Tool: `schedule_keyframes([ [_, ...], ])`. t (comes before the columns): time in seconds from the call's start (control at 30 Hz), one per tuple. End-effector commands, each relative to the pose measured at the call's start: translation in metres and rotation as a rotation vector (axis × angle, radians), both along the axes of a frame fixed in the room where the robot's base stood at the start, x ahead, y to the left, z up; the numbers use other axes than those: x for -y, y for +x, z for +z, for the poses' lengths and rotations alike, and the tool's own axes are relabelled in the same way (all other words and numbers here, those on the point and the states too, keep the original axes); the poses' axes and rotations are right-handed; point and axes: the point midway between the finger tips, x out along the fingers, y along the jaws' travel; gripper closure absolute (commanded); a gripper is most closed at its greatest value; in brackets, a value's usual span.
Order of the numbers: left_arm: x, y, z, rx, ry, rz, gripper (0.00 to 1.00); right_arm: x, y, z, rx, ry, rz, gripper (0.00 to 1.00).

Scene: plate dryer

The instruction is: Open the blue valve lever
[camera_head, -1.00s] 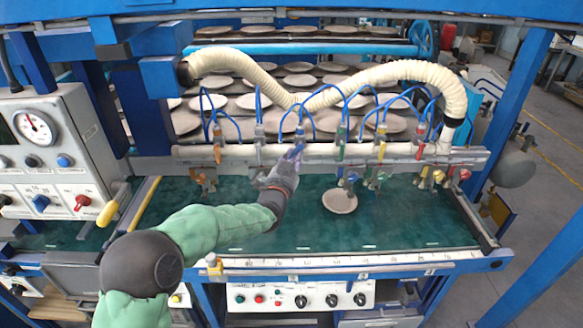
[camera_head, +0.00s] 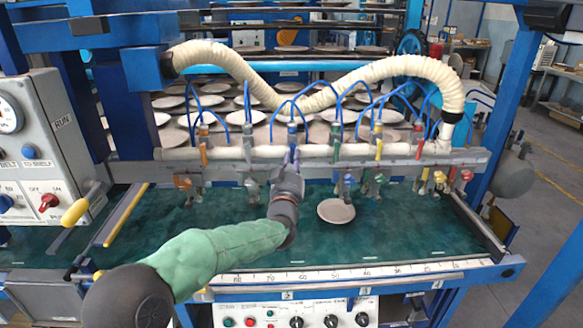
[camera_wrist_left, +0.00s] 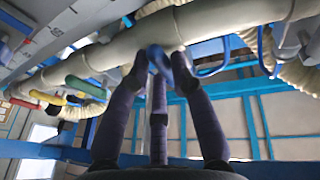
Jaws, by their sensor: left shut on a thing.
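The blue valve lever (camera_head: 292,135) is on the white pipe, in the middle of a row of coloured valves. My left gripper (camera_head: 291,159) reaches up to it from below, with its dark fingers around the lever's lower end. In the left wrist view the fingertips (camera_wrist_left: 157,60) close together under the pipe, and a blue lever part (camera_wrist_left: 184,74) shows between and beside them. The fingers hide much of the lever. My left gripper is shut on it. My right gripper is not in view.
Thin blue hoses (camera_head: 244,100) arch above the pipe. A round plate (camera_head: 336,211) lies on the green belt (camera_head: 400,222) to the right of my arm. Several plates fill the racks behind.

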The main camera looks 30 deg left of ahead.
Motion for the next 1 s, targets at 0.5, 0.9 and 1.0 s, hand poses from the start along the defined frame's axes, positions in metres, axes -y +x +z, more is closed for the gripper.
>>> schedule_keyframes([
  [0.5, 0.0008, 0.0007, -0.0002, 0.016, -0.028, 0.000, 1.00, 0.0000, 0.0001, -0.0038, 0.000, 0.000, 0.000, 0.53],
  [0.9, 0.0009, 0.0007, -0.0001, 0.015, -0.026, 0.000, 0.53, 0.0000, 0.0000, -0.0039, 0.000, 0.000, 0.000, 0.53],
  [1.0, 0.0012, 0.0000, -0.0002, 0.015, -0.026, 0.000, 0.53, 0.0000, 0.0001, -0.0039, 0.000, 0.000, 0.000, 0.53],
])
